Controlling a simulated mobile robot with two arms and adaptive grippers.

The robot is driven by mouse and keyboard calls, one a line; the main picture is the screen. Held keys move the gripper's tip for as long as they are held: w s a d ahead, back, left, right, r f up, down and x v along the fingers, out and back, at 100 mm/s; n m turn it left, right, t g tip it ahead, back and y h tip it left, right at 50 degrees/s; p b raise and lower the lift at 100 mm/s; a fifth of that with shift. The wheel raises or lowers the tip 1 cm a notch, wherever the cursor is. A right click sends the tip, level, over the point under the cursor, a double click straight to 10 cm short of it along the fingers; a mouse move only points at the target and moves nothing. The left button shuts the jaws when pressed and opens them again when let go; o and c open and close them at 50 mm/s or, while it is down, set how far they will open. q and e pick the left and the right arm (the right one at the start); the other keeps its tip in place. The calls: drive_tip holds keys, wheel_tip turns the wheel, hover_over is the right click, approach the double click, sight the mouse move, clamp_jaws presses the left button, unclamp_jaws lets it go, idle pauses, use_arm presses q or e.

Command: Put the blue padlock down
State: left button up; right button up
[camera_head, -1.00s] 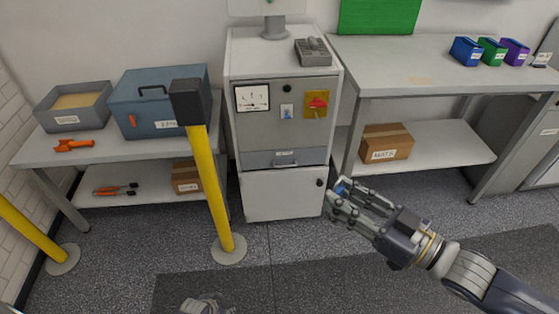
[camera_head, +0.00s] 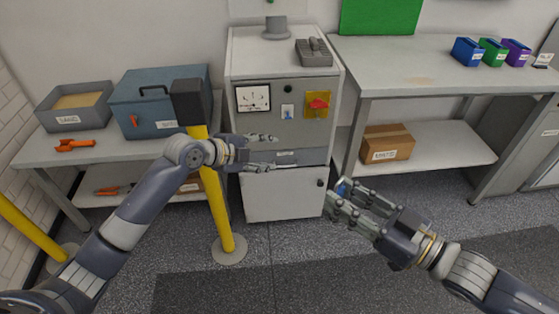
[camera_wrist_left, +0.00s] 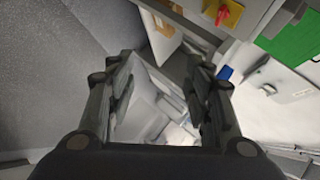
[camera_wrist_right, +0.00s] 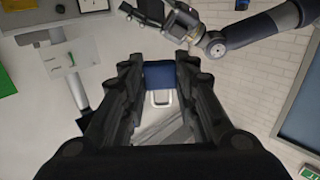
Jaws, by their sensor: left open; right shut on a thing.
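The blue padlock (camera_wrist_right: 158,75) with a silver shackle sits between the fingers of my right gripper (camera_wrist_right: 158,68) in the right wrist view. In the head view only a small blue bit of the padlock (camera_head: 341,187) shows at the fingertips of my right gripper (camera_head: 336,195), in front of the cabinet's lower right edge. It is held in the air above the floor. My left gripper (camera_head: 277,152) is open and empty in front of the cabinet's drawer (camera_head: 287,157), partly covering it. Its spread fingers also show in the left wrist view (camera_wrist_left: 165,68).
The grey cabinet (camera_head: 262,195) has a meter and a red switch (camera_head: 319,104). A yellow post (camera_head: 222,215) stands beside my left arm. The left table (camera_head: 95,155) holds a blue toolbox (camera_head: 155,98). The right workbench (camera_head: 420,75) has a wide clear top with small coloured bins (camera_head: 466,52).

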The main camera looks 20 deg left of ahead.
use_arm(q)
drive_tip(key=s+d+r+m+g+h, duration=0.1)
drive_tip(key=s+d+r+m, duration=0.25)
drive_tip(key=r, duration=0.35)
drive_tip(key=s+d+r+m+h, duration=0.1)
drive_tip(key=s+d+r+m, duration=0.15)
drive_tip(key=r+m, duration=0.35)
drive_tip(key=s+d+r+m+g, duration=0.1)
drive_tip(key=s+d+r+m, duration=0.15)
drive_tip(key=s+m, duration=0.35)
drive_tip(key=s+d+r+m+g, duration=0.1)
drive_tip(key=s+r+m+g, duration=0.2)
drive_tip(key=s, duration=0.6)
drive_tip(key=w+d+f+t, duration=0.1)
drive_tip(key=w+d+f, duration=0.4)
drive_tip(key=d, duration=0.3)
drive_tip(key=shift+w+d+f+h, duration=0.2)
drive_tip(key=shift+f+h, duration=0.2)
drive_tip(key=shift+f, duration=0.25)
clamp_jaws()
use_arm(e)
drive_tip(key=o, duration=1)
drive_tip(key=shift+c, duration=0.2)
